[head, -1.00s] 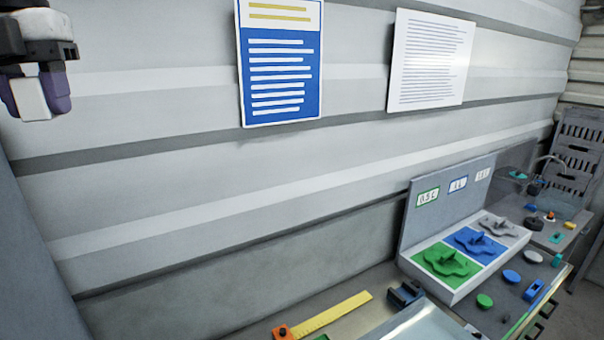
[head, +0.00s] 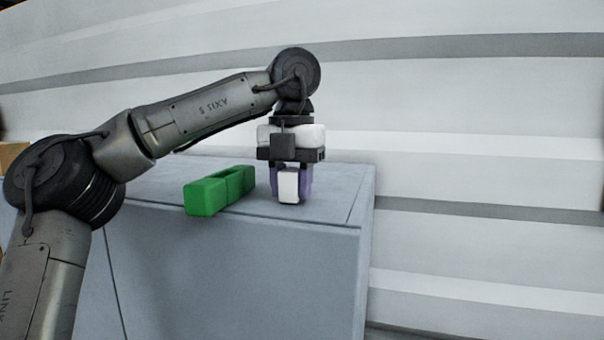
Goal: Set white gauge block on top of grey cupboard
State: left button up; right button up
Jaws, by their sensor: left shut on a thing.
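The white gauge block (head: 288,186) is a small white block held between the purple fingers of my left gripper (head: 290,188). The gripper points straight down and is shut on the block. The block is over the top of the grey cupboard (head: 240,265), near its front edge and toward its right end. Its lower end is at or just above the surface; I cannot tell whether it touches. My right gripper is not in view.
A green block-like thing with a recess (head: 207,196) lies on the cupboard top just left of the gripper. The cupboard top is clear to the right of the gripper. A ribbed light wall (head: 480,170) stands behind. A tan box edge (head: 12,156) shows at the far left.

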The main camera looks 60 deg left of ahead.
aim_at(291, 169)
pick_arm(q)
jog(key=shift+f, duration=0.1)
jog(key=shift+f, duration=0.1)
jog(key=o, duration=0.9)
jog(key=shift+o, duration=0.2)
jog(key=shift+r, duration=2.95)
